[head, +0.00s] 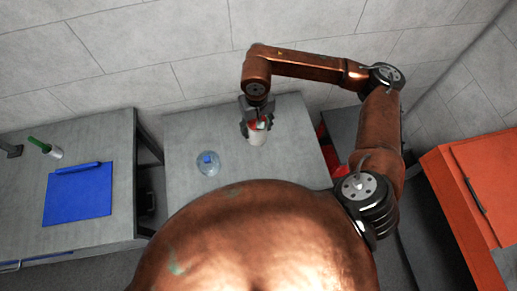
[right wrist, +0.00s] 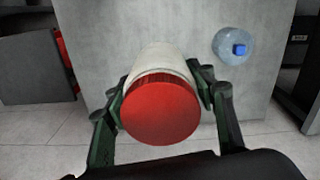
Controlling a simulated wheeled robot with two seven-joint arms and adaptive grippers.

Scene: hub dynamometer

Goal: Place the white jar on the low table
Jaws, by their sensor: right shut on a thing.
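The white jar (head: 256,137) with a red lid is in my right gripper (head: 257,122), over the low grey table (head: 290,150) in the head view. In the right wrist view the red lid (right wrist: 160,110) faces the camera and the white body (right wrist: 160,61) extends beyond it. The fingers of my right gripper (right wrist: 162,95) are shut on the jar from both sides. I cannot tell whether the jar's base touches the table (right wrist: 110,30). My left gripper is not in view.
A clear round container with a blue piece (head: 208,163) stands on the low table, left of the jar. An orange cabinet (head: 470,190) stands at the right.

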